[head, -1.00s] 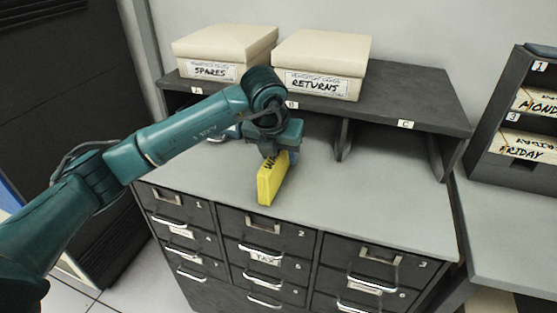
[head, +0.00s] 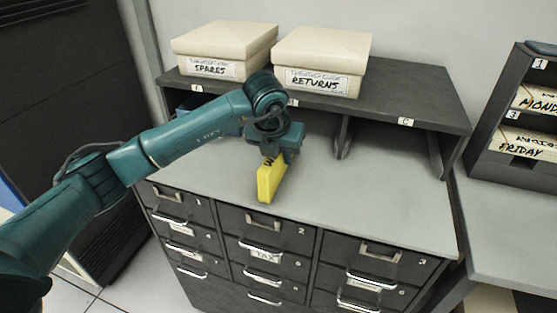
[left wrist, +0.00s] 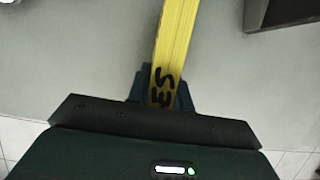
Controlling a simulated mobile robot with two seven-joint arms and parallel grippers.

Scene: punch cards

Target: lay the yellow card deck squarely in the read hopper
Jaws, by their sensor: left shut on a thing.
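The yellow card deck (head: 268,183) is held by my left gripper (head: 272,158), with its long side hanging down and to the left over the grey cabinet top. I cannot tell whether its lower edge touches the surface. In the left wrist view the deck (left wrist: 174,48) stands on its narrow edge between the fingers (left wrist: 162,92), with dark handwritten letters near the jaws. My right gripper is not in view. I see nothing that I can name as the read hopper.
The cabinet top (head: 350,205) is clear around the deck. Behind it, a dark shelf (head: 410,92) with labelled bays carries the SPARES box (head: 222,45) and RETURNS box (head: 320,55). A dark rack (head: 488,130) with MONDAY and FRIDAY cards stands at right.

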